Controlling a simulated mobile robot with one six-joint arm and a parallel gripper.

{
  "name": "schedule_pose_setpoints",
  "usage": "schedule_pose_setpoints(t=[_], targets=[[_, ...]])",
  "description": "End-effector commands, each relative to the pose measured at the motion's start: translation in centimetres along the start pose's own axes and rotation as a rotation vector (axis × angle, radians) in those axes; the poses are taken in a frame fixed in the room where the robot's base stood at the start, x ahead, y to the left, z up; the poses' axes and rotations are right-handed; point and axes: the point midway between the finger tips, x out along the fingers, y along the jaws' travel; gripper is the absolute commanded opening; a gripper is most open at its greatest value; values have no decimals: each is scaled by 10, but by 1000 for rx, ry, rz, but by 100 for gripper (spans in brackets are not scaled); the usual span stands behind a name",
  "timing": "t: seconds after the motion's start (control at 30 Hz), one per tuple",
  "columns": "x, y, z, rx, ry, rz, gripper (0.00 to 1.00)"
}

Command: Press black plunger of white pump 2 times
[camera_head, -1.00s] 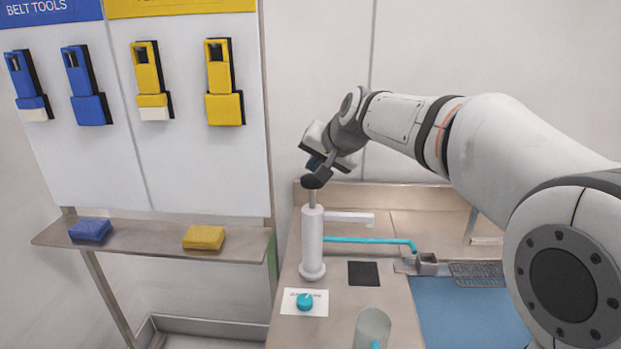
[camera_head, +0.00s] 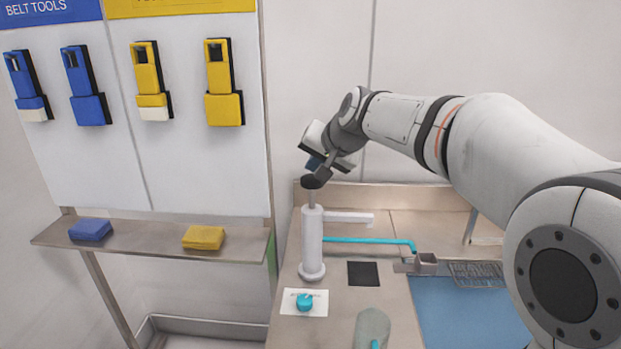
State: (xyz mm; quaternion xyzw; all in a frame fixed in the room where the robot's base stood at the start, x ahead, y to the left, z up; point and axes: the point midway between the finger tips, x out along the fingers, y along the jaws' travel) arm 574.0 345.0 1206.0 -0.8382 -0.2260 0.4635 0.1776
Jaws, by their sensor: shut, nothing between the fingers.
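The white pump (camera_head: 312,243) stands upright on the counter, with a white spout pointing right. Its black plunger (camera_head: 311,182) sits on top of a grey rod, and a length of the rod shows above the white body. My gripper (camera_head: 318,174) is shut and empty. Its fingertips are right at the top of the plunger and seem to touch it, though I cannot be sure of contact from this view.
A teal knob (camera_head: 304,301) on a white card is in front of the pump. A black square (camera_head: 363,273) and a clear cup (camera_head: 371,328) are to its right. A teal pipe (camera_head: 370,240) runs behind them. A shelf (camera_head: 150,242) with blue and yellow blocks is at left.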

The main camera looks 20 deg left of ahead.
Motion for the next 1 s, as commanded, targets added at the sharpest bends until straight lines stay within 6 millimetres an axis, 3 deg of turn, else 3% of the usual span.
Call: schedule_pose_setpoints(t=[1.0], targets=[[7,5,4,0,0,0,0]])
